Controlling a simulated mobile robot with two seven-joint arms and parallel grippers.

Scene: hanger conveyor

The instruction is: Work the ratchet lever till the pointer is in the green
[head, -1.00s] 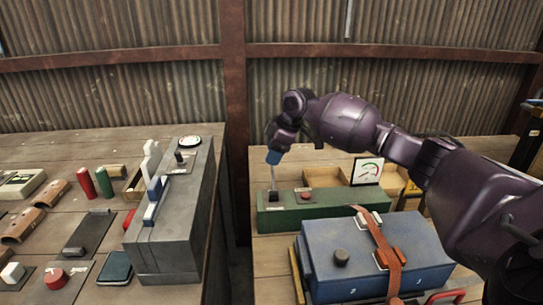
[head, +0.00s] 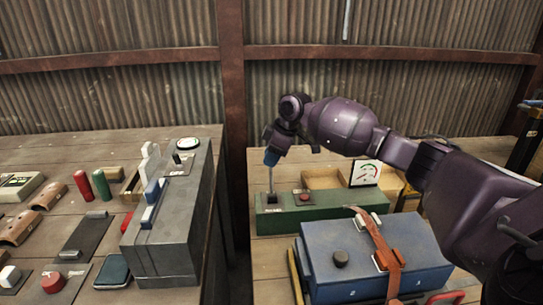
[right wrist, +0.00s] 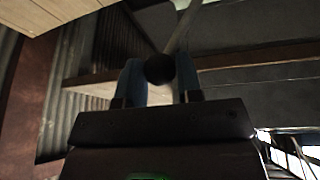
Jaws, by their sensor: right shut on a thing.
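The ratchet lever (head: 271,181) stands nearly upright on a green box (head: 325,207) on the right bench. My right gripper (head: 271,157) is at the lever's top. In the right wrist view, the lever's dark ball knob (right wrist: 160,68) sits between the two blue fingers, which are shut on it. A white gauge (head: 366,172) with green and red marks stands at the box's right end. Its pointer is too small to read surely. My left gripper is not in view.
A red button (head: 305,197) sits on the green box beside the lever. A blue case (head: 335,259) with an orange strap stands in front. An open wooden box (head: 322,178) lies behind. The left bench holds a grey console (head: 172,235) and several loose parts.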

